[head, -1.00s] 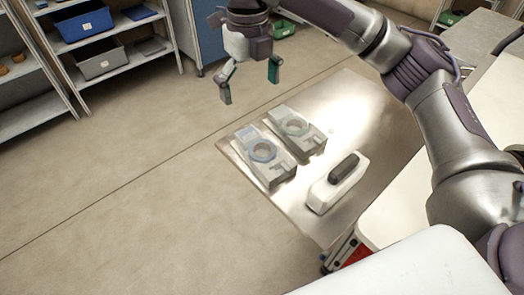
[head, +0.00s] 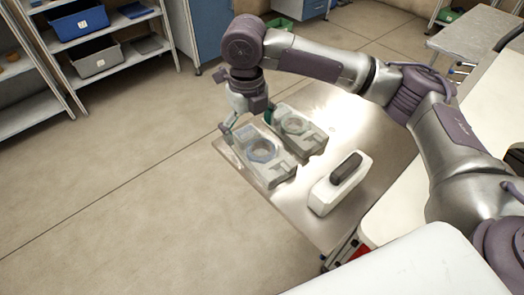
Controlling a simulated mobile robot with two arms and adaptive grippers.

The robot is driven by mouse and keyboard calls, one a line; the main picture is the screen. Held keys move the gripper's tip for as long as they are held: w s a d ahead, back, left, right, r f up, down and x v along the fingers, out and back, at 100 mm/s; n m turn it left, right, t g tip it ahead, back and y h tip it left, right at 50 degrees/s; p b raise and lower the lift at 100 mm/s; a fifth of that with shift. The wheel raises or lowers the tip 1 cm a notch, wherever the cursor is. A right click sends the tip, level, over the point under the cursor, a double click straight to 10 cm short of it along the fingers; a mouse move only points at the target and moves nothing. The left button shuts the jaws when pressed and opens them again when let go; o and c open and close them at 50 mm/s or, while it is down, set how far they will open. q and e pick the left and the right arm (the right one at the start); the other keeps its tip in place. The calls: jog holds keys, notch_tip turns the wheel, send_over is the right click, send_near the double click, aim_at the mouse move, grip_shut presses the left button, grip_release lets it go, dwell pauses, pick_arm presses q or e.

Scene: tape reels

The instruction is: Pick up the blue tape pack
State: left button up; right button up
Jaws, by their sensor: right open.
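The blue tape pack (head: 275,174) is a pale grey block with a bluish ring set in its top, lying flat on the metal table near its left edge. A similar pack with a greenish ring (head: 307,139) lies beside it, behind and to the right. My right gripper (head: 248,127) points down at the far end of the blue pack, its fingers spread apart with nothing visible between them. One finger is on the left side of the pack's far end, the other near the gap between the packs. I cannot tell whether they touch. My left gripper is out of view.
A white block (head: 323,198) with a dark grey piece on top stands on the metal table (head: 306,228), right of the packs. Shelves with a blue bin (head: 78,24) and a grey bin (head: 97,58) stand at the back left. The floor left of the table is clear.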

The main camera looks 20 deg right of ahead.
jog(key=shift+w+f, duration=0.1)
jog(key=shift+f, duration=1.25)
jog(key=c, duration=1.2)
jog(key=shift+c, duration=0.4)
jog(key=shift+r, duration=0.2)
